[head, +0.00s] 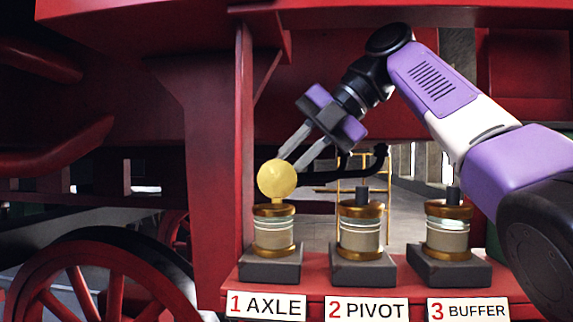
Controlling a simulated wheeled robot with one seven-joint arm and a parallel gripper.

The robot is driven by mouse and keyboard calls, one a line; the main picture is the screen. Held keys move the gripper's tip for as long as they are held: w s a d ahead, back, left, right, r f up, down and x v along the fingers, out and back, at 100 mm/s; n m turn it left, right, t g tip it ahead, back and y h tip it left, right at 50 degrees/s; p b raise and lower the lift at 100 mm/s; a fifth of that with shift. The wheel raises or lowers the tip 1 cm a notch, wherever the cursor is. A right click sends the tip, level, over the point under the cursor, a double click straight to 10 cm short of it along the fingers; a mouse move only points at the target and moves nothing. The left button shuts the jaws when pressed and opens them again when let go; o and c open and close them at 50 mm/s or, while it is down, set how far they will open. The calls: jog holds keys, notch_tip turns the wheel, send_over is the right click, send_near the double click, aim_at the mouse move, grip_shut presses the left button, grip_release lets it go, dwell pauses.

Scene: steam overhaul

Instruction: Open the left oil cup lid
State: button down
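The left oil cup (275,236), above the "1 AXLE" label, has a glass-banded body with brass rims on a dark block. Its round yellow brass lid (277,180) stands upright above the cup's rim, with its flat face toward the camera. My gripper (291,164) reaches down from the upper right, with two grey fingers apart and nothing visible between them. The fingertips are at the lid's upper right edge. I cannot tell whether they touch it, and the lid may hide their ends.
The middle oil cup (361,235) and right oil cup (447,232) stand to the right on the red shelf (318,288), each with a dark knob on top. A red upright post (212,190) is close on the left. A yellow ladder (372,182) stands behind.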

jog(key=c, duration=1.4)
grip_release()
jog(key=shift+w+f, duration=0.1)
jog(key=shift+o, duration=0.2)
jog(key=shift+d, duration=0.1)
jog(key=s+d+b, duration=0.1)
jog(key=d, duration=1.1)
jog(key=shift+d+r, duration=0.3)
jog(key=shift+r, duration=0.15)
jog(key=shift+s, duration=0.15)
